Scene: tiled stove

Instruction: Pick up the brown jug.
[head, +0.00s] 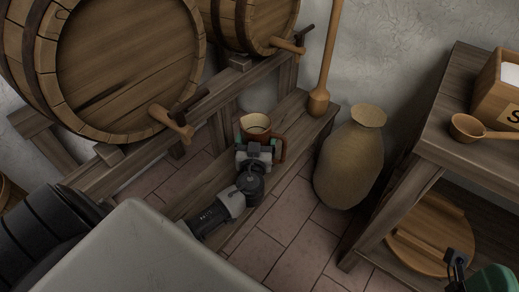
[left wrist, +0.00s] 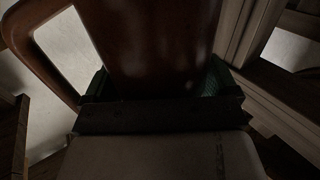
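The brown jug (head: 257,122) stands out at the middle of the head view, its open top up and its handle to the right. My left gripper (head: 256,148) is at its near side, with one green-padded finger on each side of its body. In the left wrist view the jug (left wrist: 155,40) fills the gap between the green pads of the left gripper (left wrist: 158,85), and both pads appear to touch it. The jug's base is hidden, so I cannot tell whether it rests on the low bench. Part of my right gripper (head: 456,262) shows at the bottom right corner, cut off.
Two barrels with wooden taps (head: 172,122) lie on a rack at the left and back. A wooden ladle (head: 319,100) leans on the wall. A shelf table (head: 440,140) stands at right.

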